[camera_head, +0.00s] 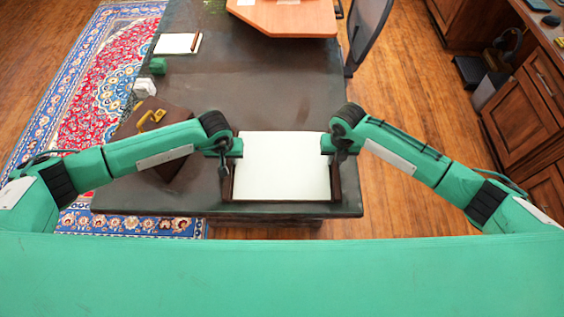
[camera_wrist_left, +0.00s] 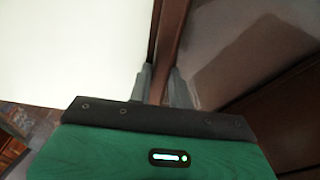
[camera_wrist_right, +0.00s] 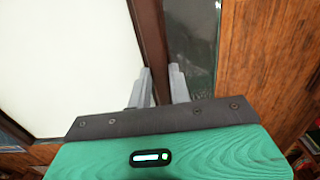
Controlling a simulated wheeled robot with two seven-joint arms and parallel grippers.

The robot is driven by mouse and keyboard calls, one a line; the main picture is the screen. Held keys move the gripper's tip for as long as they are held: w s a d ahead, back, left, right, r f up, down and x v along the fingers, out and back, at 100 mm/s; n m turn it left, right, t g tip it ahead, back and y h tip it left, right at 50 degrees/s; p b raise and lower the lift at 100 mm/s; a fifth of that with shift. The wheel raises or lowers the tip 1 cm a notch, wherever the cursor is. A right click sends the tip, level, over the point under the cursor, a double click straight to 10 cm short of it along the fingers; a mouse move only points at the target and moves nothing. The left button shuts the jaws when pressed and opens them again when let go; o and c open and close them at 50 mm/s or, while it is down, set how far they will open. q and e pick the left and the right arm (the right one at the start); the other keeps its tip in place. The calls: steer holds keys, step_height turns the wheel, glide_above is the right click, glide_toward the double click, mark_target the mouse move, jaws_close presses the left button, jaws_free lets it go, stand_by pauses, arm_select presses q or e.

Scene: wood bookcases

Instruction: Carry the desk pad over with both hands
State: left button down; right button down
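The desk pad (camera_head: 283,165) has a white sheet and dark brown side strips, and is at the near end of the dark desk (camera_head: 265,90). My left gripper (camera_head: 228,168) is at its left side strip and my right gripper (camera_head: 336,165) at its right one. In the left wrist view, the fingers (camera_wrist_left: 161,78) stand close on both sides of the brown strip (camera_wrist_left: 168,40). In the right wrist view, the fingers (camera_wrist_right: 160,78) also close on the strip (camera_wrist_right: 150,35). I cannot tell whether the pad touches the desk.
A brown folder (camera_head: 130,126) with a yellow object (camera_head: 151,119) lies left, partly under my left arm. A white crumpled item (camera_head: 144,88), a green block (camera_head: 158,66) and a notepad (camera_head: 177,43) line the left edge. The desk's middle is clear. An orange-brown board (camera_head: 290,18) is at the far end.

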arm_select(q)
steer(key=shift+r, duration=0.15)
arm_select(e)
steer(key=shift+r, duration=0.15)
